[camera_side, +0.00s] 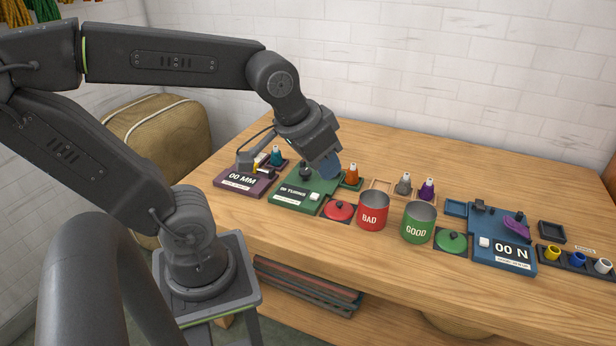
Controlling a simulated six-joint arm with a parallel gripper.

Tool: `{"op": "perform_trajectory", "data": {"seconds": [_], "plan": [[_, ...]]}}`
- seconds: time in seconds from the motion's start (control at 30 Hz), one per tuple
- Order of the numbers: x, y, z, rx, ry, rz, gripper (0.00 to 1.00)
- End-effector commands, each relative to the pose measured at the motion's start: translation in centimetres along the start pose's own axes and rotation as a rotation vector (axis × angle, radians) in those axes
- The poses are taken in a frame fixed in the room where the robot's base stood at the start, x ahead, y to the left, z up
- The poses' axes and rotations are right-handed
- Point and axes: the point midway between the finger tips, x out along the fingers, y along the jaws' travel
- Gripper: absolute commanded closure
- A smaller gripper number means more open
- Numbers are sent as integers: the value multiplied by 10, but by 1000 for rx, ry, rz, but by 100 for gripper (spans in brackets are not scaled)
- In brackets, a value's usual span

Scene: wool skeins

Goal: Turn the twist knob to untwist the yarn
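The green device (291,201) with a label that appears to read "00 TURNS" sits on the left half of the table. A small dark round part (305,174) on it, possibly the twist knob, shows just left of my gripper. My gripper (330,168) hangs over the right back part of this device, with a bluish part at its lower end. I cannot tell whether it touches anything, and its fingers are too small to make out. No yarn can be made out clearly on the device.
A purple "00 MM" device (243,184) stands left of the green one. A red BAD cup (373,210), a green GOOD cup (418,222) and a blue "00 N" device (503,247) stand to the right. An orange cone (352,174) is close beside my gripper. The table's back is clear.

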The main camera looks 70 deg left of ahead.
Motion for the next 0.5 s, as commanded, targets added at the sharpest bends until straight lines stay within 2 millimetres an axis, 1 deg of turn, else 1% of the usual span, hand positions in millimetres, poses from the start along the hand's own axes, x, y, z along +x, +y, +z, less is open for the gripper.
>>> {"op": "perform_trajectory", "data": {"seconds": [0.03,0.07,0.13,0.17,0.2,0.27,0.3,0.37,0.4,0.43,0.47,0.5], "plan": [[12,-14,-14,-65,-16,-37,70],[19,-23,-23,-108,-23,-59,67],[37,-49,-43,-212,-33,-114,61],[45,-61,-50,-257,-39,-136,58],[56,-78,-59,-315,-44,-166,54],[74,-105,-70,-401,-51,-208,48],[86,-124,-75,-459,-54,-235,44],[105,-154,-80,-542,-61,-274,39],[118,-174,-81,-597,-65,-300,35],[128,-189,-81,-637,-68,-317,32],[137,-204,-80,-675,-70,-334,32],[149,-223,-77,-725,-73,-354,32]]}}
